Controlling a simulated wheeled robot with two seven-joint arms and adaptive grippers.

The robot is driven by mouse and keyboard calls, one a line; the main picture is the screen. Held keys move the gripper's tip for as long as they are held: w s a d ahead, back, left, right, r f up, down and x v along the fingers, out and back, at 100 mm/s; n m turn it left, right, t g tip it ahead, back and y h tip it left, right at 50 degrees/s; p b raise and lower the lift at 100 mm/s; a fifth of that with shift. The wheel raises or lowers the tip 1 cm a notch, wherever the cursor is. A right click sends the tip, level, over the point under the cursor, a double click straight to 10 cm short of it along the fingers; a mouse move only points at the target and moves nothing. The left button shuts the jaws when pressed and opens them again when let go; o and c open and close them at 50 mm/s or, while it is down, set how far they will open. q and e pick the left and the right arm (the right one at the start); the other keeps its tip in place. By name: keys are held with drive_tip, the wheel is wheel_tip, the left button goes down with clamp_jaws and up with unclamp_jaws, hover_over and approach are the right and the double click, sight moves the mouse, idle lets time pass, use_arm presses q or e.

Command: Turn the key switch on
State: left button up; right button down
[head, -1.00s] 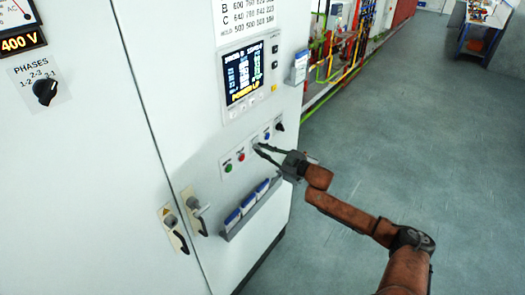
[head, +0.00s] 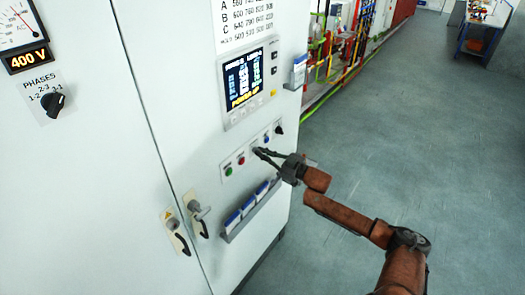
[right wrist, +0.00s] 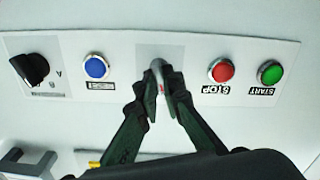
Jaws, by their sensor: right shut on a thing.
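The key switch (right wrist: 158,68) sits mid-panel on a pale plate in the right wrist view, with a grey metal key part showing between my fingertips. My right gripper (right wrist: 160,92) is shut on it, one dark finger on each side. In the head view my right gripper (head: 261,153) reaches the button strip from the right, and its fingers mostly hide the switch. The key's exact angle is hard to tell. My left gripper is not in view.
A red STOP button (right wrist: 221,70) and a green START button (right wrist: 270,72) are on one side of the key. A blue button (right wrist: 96,67) and a black selector knob (right wrist: 30,68) are on the other. A document holder (head: 250,210) hangs below the strip.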

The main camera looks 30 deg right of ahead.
drive_tip(key=shift+d+m+p, duration=0.1)
drive_tip(key=shift+m+p, duration=2.95)
drive_tip(key=shift+m, duration=1.65)
drive_tip(key=c, duration=2.1)
unclamp_jaws()
drive_tip(key=shift+s+d, duration=0.1)
drive_tip(key=v, duration=1.1)
drive_tip(key=shift+s+d, duration=0.1)
drive_tip(key=shift+s, duration=0.25)
